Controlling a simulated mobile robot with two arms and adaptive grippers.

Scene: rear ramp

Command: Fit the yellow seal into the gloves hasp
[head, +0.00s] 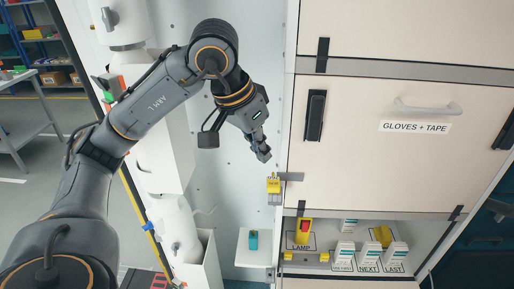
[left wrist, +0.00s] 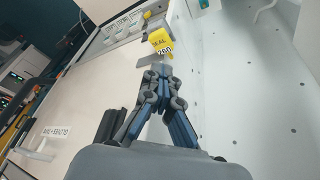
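The yellow seal (head: 273,186) is at the left end of the small grey hasp (head: 292,176) on the cabinet edge, below the gloves and tape door. In the left wrist view the seal (left wrist: 159,40), with dark lettering, shows just beyond my fingertips. My left gripper (head: 263,154) is above the seal in the head view, with a small gap between them. Its fingers (left wrist: 158,72) are drawn together with nothing visible between them. How deep the seal sits in the hasp cannot be told. My right gripper is not in view.
The gloves and tape door (head: 400,120) is closed, with a pale handle (head: 428,107). Below it an open shelf (head: 428,230) holds a red and yellow lamp (head: 304,231) and several white boxes (head: 344,255). A teal item (head: 253,240) stands on a white bracket at lower left.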

